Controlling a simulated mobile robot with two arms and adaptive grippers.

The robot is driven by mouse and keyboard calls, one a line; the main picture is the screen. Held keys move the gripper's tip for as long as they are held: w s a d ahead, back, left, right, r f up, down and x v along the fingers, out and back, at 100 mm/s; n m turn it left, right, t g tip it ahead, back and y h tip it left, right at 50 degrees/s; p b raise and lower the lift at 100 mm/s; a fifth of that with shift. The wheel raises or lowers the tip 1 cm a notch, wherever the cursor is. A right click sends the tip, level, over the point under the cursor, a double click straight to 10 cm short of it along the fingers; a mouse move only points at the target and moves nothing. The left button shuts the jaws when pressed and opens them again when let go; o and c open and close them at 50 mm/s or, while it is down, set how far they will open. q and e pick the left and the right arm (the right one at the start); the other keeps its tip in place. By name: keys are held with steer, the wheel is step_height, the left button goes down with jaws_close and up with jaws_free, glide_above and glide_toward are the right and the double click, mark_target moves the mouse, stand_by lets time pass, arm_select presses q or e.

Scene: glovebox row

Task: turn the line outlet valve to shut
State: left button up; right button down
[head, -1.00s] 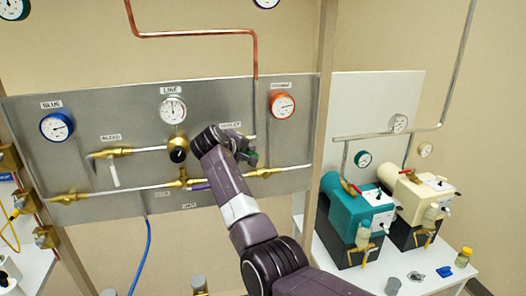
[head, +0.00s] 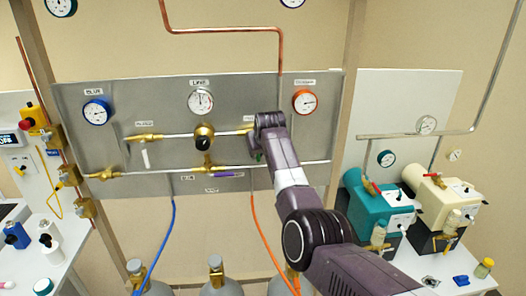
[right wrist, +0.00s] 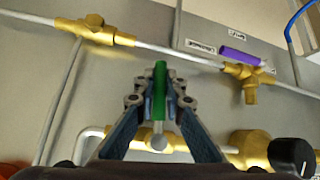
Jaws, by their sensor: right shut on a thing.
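The line outlet valve has a green lever (right wrist: 160,90) and a brass body (right wrist: 170,141). In the right wrist view the lever stands roughly across the pipe line. My right gripper (right wrist: 160,95) is shut on the green lever, one finger on each side. In the head view my right gripper (head: 258,152) is at the panel, right of the black-knobbed line regulator (head: 204,137). My left gripper is not in view.
A purple lever (right wrist: 240,57) on a brass tee lies close by on the lower pipe. The bleed valve (head: 146,138) with a white lever is on the left of the panel (head: 100,160). Teal (head: 370,205) and cream (head: 440,195) pumps stand at right.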

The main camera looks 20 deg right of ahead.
steer(key=shift+a+y, duration=0.3)
steer(key=shift+y, duration=0.2)
steer(key=shift+a+m, duration=0.1)
steer(key=shift+m, duration=0.2)
steer(key=c, duration=2)
jaws_free()
steer(key=shift+w, duration=0.1)
steer(key=shift+s+v, duration=0.2)
steer(key=shift+v, duration=5.8)
steer(key=shift+f, duration=0.3)
